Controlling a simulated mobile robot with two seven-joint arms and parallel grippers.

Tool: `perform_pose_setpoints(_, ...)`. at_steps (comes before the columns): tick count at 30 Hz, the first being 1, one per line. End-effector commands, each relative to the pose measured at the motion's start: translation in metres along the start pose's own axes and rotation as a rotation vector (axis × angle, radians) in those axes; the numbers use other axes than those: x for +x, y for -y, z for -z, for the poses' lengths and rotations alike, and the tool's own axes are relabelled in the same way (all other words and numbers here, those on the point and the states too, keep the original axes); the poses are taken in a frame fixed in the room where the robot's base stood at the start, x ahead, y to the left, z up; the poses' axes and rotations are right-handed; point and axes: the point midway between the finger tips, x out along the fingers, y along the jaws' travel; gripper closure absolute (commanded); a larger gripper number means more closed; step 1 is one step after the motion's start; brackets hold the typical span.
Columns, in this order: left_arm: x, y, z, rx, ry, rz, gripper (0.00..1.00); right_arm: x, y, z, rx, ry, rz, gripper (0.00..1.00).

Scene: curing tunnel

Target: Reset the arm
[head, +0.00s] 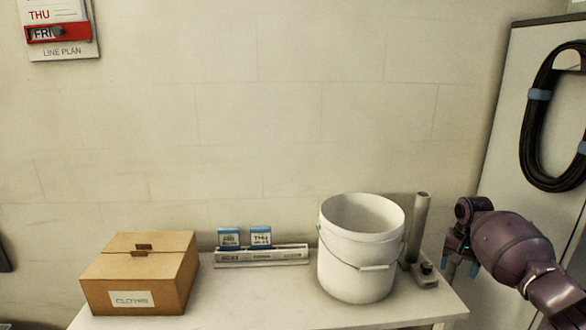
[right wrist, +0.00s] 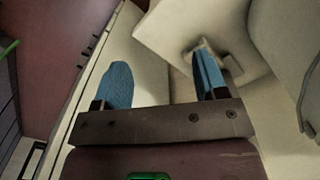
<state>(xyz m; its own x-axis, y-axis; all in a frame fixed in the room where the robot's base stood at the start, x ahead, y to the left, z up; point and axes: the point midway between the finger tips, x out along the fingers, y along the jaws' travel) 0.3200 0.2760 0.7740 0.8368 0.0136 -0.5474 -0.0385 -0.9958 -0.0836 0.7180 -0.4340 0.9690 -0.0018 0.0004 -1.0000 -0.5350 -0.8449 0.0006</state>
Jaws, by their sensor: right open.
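My right arm comes in from the right in the head view, and its gripper (head: 460,268) is beside the right end of the white table (head: 330,314). In the right wrist view the two blue fingers of this gripper (right wrist: 162,82) stand well apart with nothing between them. My left gripper does not show in either view.
On the table stand a cardboard box labelled cloths (head: 140,275), a white rack (head: 262,256) with two blue-and-white packs, a white bucket (head: 361,247) and a grey upright tube (head: 421,226) on a base. A cabinet (head: 505,125) with a coiled black hose (head: 540,115) stands at right.

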Motion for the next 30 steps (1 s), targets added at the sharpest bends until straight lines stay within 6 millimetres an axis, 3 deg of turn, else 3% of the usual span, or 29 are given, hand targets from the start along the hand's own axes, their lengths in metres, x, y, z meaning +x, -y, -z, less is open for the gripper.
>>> perform_pose_setpoints(2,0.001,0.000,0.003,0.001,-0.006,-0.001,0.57,0.000,0.000,0.000,0.000,0.000,0.000,0.34)
perform_pose_setpoints(3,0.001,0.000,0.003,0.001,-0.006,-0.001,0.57,0.016,0.001,-0.006,-0.019,-0.007,-0.002,0.34)
perform_pose_setpoints(14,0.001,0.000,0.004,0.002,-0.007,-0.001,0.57,0.114,0.004,-0.051,-0.176,-0.113,0.023,0.34)
perform_pose_setpoints(21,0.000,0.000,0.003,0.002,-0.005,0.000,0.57,0.194,0.004,-0.116,-0.326,-0.227,0.081,0.34)
perform_pose_setpoints(30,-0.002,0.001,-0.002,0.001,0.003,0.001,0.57,0.255,-0.004,-0.214,-0.471,-0.402,0.179,0.34)
